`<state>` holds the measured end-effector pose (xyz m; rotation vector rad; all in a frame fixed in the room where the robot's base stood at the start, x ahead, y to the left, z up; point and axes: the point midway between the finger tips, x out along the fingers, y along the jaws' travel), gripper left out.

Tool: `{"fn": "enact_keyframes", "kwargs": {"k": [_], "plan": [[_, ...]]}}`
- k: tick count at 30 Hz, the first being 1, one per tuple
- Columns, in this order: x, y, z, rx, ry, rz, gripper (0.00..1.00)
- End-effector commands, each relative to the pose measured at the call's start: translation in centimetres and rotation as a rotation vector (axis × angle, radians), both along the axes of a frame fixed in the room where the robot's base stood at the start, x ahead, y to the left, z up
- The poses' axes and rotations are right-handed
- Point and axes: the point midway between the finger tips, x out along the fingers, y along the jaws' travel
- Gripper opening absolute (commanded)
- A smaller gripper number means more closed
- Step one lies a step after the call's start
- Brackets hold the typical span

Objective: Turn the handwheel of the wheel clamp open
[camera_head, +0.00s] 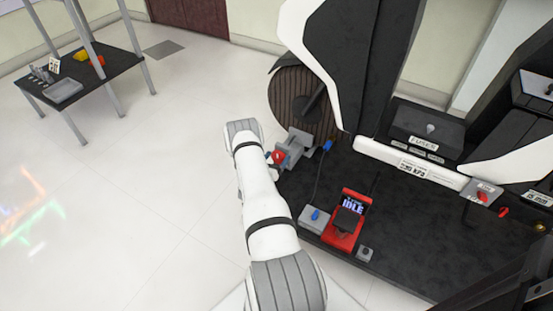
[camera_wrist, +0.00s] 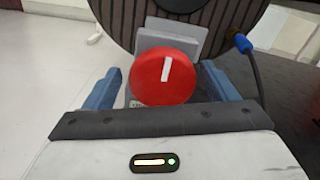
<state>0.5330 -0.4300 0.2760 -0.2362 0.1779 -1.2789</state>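The handwheel (camera_wrist: 165,78) is a red disc with a white bar mark, which stands upright in the wrist view. It sits on the front of the grey wheel clamp (camera_wrist: 172,38), against the dark ribbed wheel (camera_wrist: 205,18). In the head view the red handwheel (camera_head: 278,157) and the clamp (camera_head: 297,146) show at the lower edge of the wheel (camera_head: 292,100). My gripper (camera_wrist: 171,84) is open, with one blue-grey finger on each side of the handwheel. A gap shows on both sides. The handwheel's lower edge is close to my palm.
A blue plug (camera_head: 327,146) with a cable is right of the clamp. A red device reading IDLE (camera_head: 346,219) and a grey box with a blue knob (camera_head: 313,218) lie on the dark platform (camera_head: 385,190). A table (camera_head: 85,78) stands far left; floor between is clear.

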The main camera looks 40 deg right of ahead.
Motion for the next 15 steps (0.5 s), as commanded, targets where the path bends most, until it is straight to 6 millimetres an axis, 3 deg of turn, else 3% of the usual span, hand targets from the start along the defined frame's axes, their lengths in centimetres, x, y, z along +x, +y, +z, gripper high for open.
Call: {"fn": "enact_keyframes", "kwargs": {"k": [10,15], "plan": [[-0.1,0.3,0.0,0.001,-0.001,-0.001,0.85],[-0.6,2.5,0.2,0.001,0.002,0.002,0.85]]}}
